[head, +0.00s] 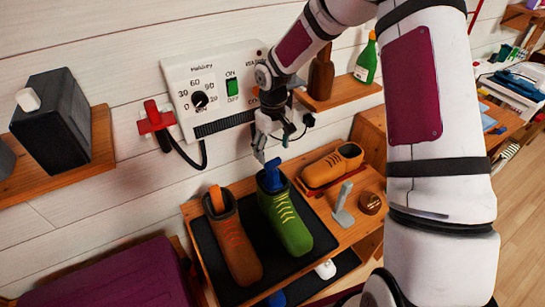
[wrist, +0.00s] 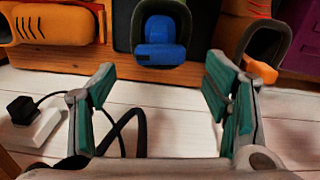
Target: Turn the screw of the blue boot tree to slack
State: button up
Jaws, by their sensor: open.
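The blue boot tree (head: 272,174) stands in the opening of the green boot (head: 286,222) on the dark mat in the head view. In the wrist view the blue boot tree (wrist: 160,42) shows at the top middle, framed by the boot's rim. Its screw is not clearly told apart from the rest of the blue part. My gripper (head: 266,150) is just above and beside the blue top in the head view. In the wrist view my gripper (wrist: 160,72) is open and empty, its teal-padded fingers wide apart, with the blue part beyond them.
An orange-brown boot (head: 235,250) with an orange tree (head: 216,198) stands close on the left. A tan shoe (head: 332,164) and a grey upright stand (head: 342,204) are on the right. The wall-mounted control box (head: 212,92) with a hanging cable is behind my gripper.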

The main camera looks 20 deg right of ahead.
aim_at(272, 161)
notch_tip(272, 161, up, 7)
jog(key=shift+r, duration=0.15)
jog(key=shift+r, duration=0.1)
dwell(0.4)
jog(key=s+r+m+t+h, duration=0.2)
jog(key=s+r, duration=1.2)
jog(key=r, duration=0.3)
jog(key=s+r+t+y, duration=0.1)
jog(key=s+r, duration=0.1)
jog(key=s, duration=0.6)
jog(key=s+r+m+t+y, duration=0.1)
jog(key=s+r+t, duration=0.1)
jog(key=s, duration=0.5)
jog(key=shift+s+r+m+t, duration=0.3)
jog(key=shift+s, duration=0.05)
